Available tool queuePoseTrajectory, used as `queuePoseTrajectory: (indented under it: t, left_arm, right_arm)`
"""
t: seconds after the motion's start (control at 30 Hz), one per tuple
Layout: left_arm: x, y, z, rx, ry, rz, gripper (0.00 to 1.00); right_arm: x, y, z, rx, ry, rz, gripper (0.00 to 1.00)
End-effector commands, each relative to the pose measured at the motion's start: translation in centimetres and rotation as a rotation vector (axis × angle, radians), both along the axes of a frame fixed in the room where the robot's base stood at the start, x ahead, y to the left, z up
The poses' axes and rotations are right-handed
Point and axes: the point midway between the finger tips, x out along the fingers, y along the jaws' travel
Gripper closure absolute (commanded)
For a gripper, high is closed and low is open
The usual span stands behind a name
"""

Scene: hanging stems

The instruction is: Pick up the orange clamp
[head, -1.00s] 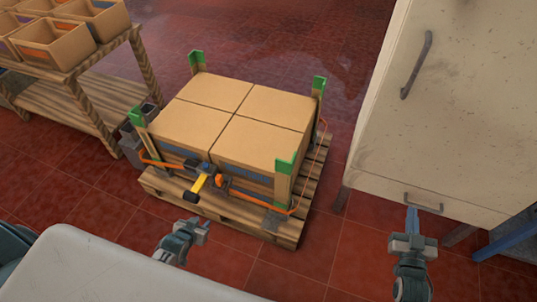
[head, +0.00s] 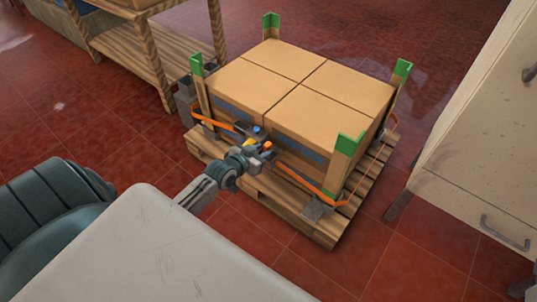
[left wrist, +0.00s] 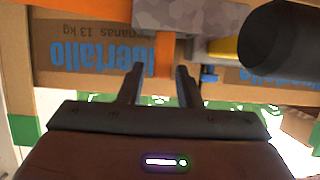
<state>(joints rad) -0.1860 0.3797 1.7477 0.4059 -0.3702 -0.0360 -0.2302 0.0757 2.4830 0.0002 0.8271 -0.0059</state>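An orange piece that looks like the orange clamp (head: 267,146) shows at the front of the strapped carton stack, beside the strap tensioner. In the left wrist view an upright orange piece (left wrist: 165,52) stands between and beyond the fingertips; I cannot tell if it touches them. My left gripper (head: 262,150) reaches to the front face of the stack and partly hides the tensioner. In the left wrist view its two fingers (left wrist: 160,70) are apart. The tensioner's grey body (left wrist: 185,16) and black handle end (left wrist: 280,42) are close to the fingers. My right gripper is out of view.
The cartons (head: 300,85) sit on a wooden pallet (head: 262,205), with green corner guards (head: 349,143) and an orange strap (head: 305,181). A wooden shelf (head: 150,58) stands at the back left. A pale cabinet (head: 485,150) stands at the right. Red floor between is clear.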

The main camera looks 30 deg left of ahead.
Motion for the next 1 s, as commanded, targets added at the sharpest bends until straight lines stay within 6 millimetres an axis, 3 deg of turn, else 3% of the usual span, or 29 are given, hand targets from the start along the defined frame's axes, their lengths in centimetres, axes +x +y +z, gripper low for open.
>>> queuePoseTrajectory:
  t: [0.17,0.5,0.77,0.93,1.0]
  left_arm:
    - [1.2,0.0,-0.6,-0.001,0.0,0.0,0.69]
    - [5.3,-0.1,-1.8,-0.002,-0.001,0.001,0.69]
    - [5.5,-0.1,-1.8,-0.001,0.001,0.0,0.69]
    - [5.5,-0.1,-1.8,0.0,0.001,0.0,0.99]
    - [5.6,-0.1,-1.7,0.0,0.0,0.0,1.0]
  right_arm:
    - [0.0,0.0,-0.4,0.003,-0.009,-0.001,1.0]
    - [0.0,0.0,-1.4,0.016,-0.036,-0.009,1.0]
    - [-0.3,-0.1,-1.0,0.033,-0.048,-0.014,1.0]
    - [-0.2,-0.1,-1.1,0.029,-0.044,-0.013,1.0]
    - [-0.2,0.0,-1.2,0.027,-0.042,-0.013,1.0]
